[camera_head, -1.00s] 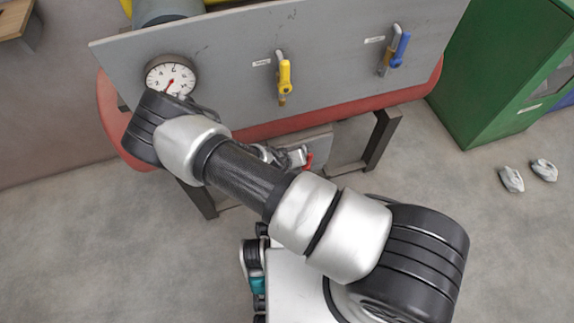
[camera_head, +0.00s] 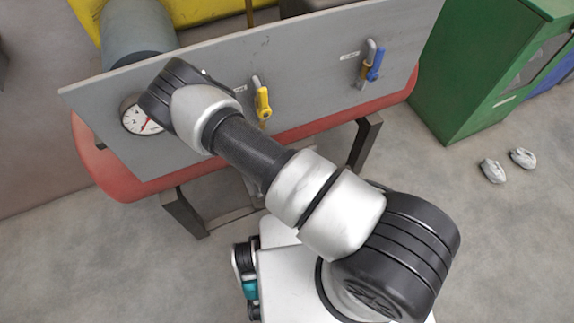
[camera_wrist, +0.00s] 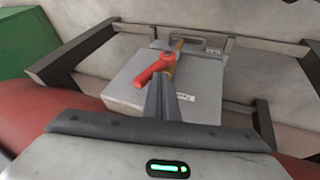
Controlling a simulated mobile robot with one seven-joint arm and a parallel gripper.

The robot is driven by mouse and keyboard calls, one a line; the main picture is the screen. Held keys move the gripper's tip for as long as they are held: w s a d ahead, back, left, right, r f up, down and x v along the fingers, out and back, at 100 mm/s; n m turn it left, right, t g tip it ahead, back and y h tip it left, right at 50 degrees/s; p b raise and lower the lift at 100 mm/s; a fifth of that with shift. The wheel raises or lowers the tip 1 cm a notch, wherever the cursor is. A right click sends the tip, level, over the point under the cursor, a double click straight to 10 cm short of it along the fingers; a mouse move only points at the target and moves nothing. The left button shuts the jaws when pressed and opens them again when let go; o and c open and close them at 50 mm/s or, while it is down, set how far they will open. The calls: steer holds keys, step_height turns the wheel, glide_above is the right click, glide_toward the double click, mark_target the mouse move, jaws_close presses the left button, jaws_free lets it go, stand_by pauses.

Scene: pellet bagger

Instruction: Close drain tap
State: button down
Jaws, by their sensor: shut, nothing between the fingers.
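A tap with a red handle (camera_wrist: 153,68) shows in the wrist view, above a light grey plate (camera_wrist: 130,82) with a small white label. The handle slants from upper right to lower left. Its label is too small to read. My gripper (camera_wrist: 164,80) is shut and empty, its fingertips just below and overlapping the handle in the picture. I cannot tell whether they touch it. In the head view my arm hides the gripper and the red tap.
A grey panel (camera_head: 310,60) carries a gauge (camera_head: 135,118), a yellow-handled tap (camera_head: 263,103) and a blue-handled tap (camera_head: 375,66). A red rounded body (camera_head: 105,175) and dark frame legs stand below. A green cabinet (camera_head: 465,75) stands right; two pale objects lie on the floor.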

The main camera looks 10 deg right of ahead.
steer(key=shift+s+a, duration=0.15)
stand_by(0.3)
steer(key=shift+s+a+f+b, duration=0.15)
steer(key=shift+a+f+b, duration=0.1)
steer(key=shift+a+b, duration=0.3)
steer(key=shift+a, duration=0.15)
